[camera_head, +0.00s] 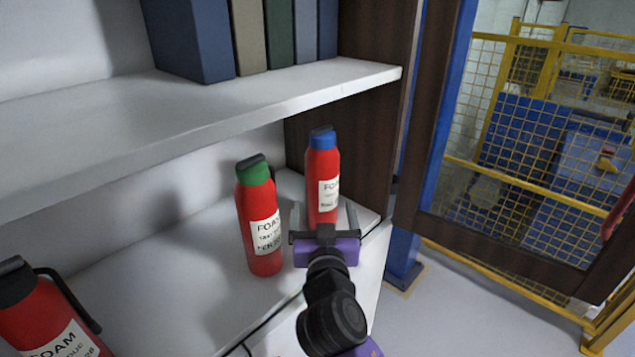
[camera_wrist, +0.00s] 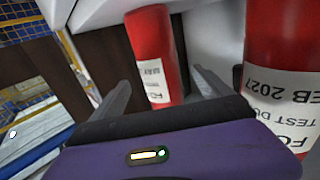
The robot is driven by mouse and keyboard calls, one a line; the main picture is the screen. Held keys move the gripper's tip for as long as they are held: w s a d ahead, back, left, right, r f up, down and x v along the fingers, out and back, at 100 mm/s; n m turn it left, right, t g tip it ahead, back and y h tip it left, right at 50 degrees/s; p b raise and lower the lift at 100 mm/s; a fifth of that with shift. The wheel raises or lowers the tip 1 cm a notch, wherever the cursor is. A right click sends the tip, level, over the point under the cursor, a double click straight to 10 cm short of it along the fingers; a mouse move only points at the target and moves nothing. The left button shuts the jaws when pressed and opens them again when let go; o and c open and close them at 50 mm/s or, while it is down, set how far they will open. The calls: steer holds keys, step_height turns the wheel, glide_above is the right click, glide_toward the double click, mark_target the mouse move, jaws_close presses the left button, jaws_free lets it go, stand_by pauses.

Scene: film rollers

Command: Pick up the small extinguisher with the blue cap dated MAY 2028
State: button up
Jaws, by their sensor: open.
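The small red extinguisher with the blue cap (camera_head: 322,163) stands upright on the lower shelf, near its right end. Its white label is partly visible, but its date is too small and partly covered to read. It also shows in the wrist view (camera_wrist: 150,38), its cap out of sight. My gripper (camera_head: 323,208) is open and empty, in front of this extinguisher.
A green-capped red extinguisher (camera_head: 255,208) stands close left of my gripper; its label reads FEB 2027 in the wrist view (camera_wrist: 285,55). A larger extinguisher (camera_head: 35,310) is at the lower left. The upper shelf (camera_head: 200,105) overhangs; a dark side panel (camera_head: 365,140) stands right.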

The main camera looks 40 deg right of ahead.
mark_target(323, 199)
steer(key=p+x, duration=0.1)
steer(key=x, duration=0.1)
steer(key=p+x, duration=0.1)
steer(key=x, duration=0.3)
steer(key=shift+d+r+p, duration=0.15)
steer(key=shift+r+p, duration=0.1)
steer(key=shift+p, duration=0.15)
steer(key=shift+w+d+f, duration=0.15)
steer(key=shift+w+d, duration=0.2)
steer(key=shift+w, duration=0.05)
jaws_close()
